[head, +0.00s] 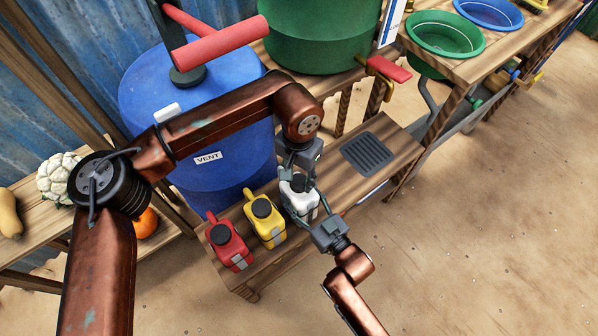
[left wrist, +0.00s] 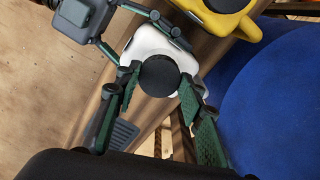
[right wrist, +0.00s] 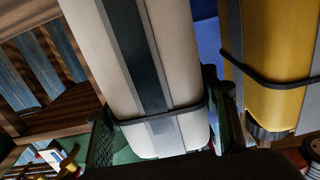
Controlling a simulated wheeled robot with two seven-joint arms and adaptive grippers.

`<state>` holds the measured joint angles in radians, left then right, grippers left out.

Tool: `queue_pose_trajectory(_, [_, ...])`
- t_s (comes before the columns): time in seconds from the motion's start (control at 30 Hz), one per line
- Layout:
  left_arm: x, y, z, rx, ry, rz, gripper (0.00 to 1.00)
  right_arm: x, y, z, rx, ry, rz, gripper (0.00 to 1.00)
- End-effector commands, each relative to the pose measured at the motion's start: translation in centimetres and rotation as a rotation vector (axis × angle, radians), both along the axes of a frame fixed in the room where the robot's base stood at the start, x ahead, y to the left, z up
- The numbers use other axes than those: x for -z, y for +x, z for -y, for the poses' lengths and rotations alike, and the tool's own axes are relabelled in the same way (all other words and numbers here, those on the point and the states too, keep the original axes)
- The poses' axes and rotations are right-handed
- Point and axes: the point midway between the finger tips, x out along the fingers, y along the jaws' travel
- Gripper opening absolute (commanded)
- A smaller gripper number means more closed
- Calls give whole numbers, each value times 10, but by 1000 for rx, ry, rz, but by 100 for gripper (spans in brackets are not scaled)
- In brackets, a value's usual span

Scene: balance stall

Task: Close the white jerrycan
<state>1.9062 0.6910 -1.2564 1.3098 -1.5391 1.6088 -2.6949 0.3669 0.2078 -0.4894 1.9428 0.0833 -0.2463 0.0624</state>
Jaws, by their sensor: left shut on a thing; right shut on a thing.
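The white jerrycan (head: 301,206) stands on the wooden bench, at the right end of a row of jerrycans. Its black round cap (head: 299,183) sits at its top; the thread beneath it is hidden. My left gripper (head: 298,178) comes down from above and is shut on the cap. In the left wrist view its fingers lie on either side of the cap (left wrist: 159,75), with the white body (left wrist: 145,42) around it. My right gripper (head: 318,216) is shut on the body from the front right. In the right wrist view the white body (right wrist: 165,60) fills the space between its fingers.
A yellow jerrycan (head: 266,228) stands just left of the white one, with a red jerrycan (head: 229,250) beyond it. A blue barrel (head: 215,185) labelled VENT is close behind. A dark slotted grate (head: 367,153) lies on the clear bench to the right.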

Motion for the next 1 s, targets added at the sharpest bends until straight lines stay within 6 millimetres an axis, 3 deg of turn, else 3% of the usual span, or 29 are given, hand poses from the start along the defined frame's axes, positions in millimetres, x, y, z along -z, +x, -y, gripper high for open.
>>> queue_pose_trajectory(0.17, [0, 4, -8, -19, 12, 5, 29, -2, 0, 4, 6, 2, 3, 0])
queue_pose_trajectory(0.2, [0, 5, -8, -21, 11, 6, 41, -2, 0, 4, 6, 2, 3, 0])
queue_pose_trajectory(0.43, [-1, 5, -7, -25, 8, 6, 57, -4, -1, 3, 5, 2, 6, 0])
queue_pose_trajectory(0.77, [-5, 5, -6, -29, 3, 8, 57, -5, -2, 2, 3, 1, 9, 0])
queue_pose_trajectory(1.0, [-33, 5, -6, -36, 1, 9, 57, -7, -3, 1, 2, 2, 11, 0])
